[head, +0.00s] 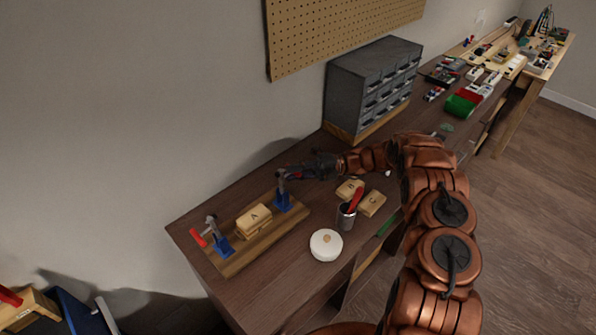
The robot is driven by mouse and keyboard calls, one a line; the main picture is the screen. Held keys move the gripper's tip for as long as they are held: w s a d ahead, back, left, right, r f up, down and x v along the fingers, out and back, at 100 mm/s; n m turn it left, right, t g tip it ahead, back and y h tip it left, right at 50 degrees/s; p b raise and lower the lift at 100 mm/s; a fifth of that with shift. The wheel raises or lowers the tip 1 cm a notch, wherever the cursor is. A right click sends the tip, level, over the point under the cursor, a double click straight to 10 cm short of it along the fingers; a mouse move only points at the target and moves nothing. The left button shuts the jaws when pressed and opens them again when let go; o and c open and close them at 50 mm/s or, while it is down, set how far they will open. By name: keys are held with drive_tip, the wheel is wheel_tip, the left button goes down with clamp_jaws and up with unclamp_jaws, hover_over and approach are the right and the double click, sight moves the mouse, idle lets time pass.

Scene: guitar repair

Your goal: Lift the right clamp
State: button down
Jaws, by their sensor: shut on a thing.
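The right clamp (283,196) has a blue base and a grey metal lever. It stands at the right end of a wooden board (240,261). My gripper (298,174) is at the top of this clamp, shut on its handle, of which a little red shows between the fingers. The left clamp (219,240) has a blue base and a red handle that sticks out to the left. A wooden block marked A (254,220) lies on the board between the two clamps.
Two wooden blocks (372,203) lie right of the board. A cup (346,217) with a red-handled tool and a round white container (326,245) stand near the front edge. A grey drawer cabinet (372,88) stands behind my arm. The dark bench (290,275) is bare in front of the board.

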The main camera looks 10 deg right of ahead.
drive_tip(key=shift+w+r, duration=0.1)
drive_tip(key=shift+r, duration=0.1)
drive_tip(key=c, duration=1.4)
unclamp_jaws()
drive_tip(key=shift+a, duration=0.1)
drive_tip(key=shift+o, duration=1.2)
drive_tip(key=shift+f, duration=0.1)
